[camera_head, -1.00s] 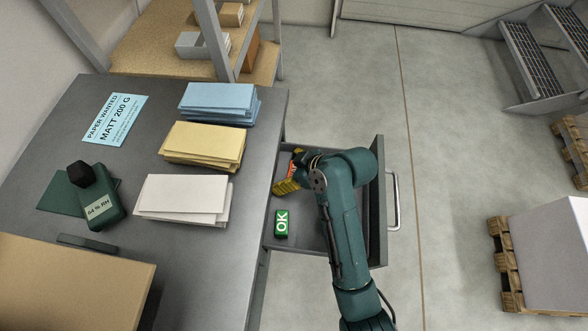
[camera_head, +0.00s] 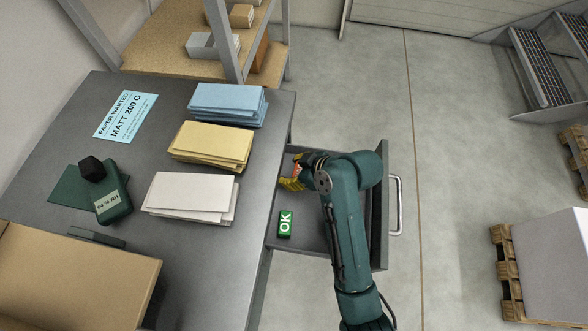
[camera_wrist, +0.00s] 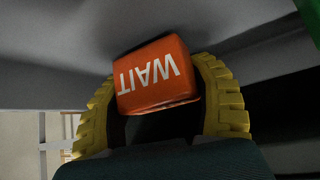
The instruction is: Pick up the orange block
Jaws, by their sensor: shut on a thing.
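The orange block (camera_wrist: 157,75) carries the white word WAIT, which reads upside down in the wrist view. It sits between the yellow ribbed fingers of my gripper (camera_wrist: 165,100), which is shut on it. In the head view my gripper (camera_head: 293,178) is inside the open drawer (camera_head: 305,240), at its back left beside the table edge. Only a small orange-red bit of the block shows there; my arm and fingers hide the rest. I cannot tell whether the block touches the drawer floor.
A green OK block (camera_head: 285,224) lies in the drawer, in front of my gripper. The grey table (camera_head: 205,250) adjoins on the left, with blue (camera_head: 228,103), yellow (camera_head: 211,145) and white (camera_head: 191,197) paper stacks. The drawer's front with its handle (camera_head: 396,205) stands on the right.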

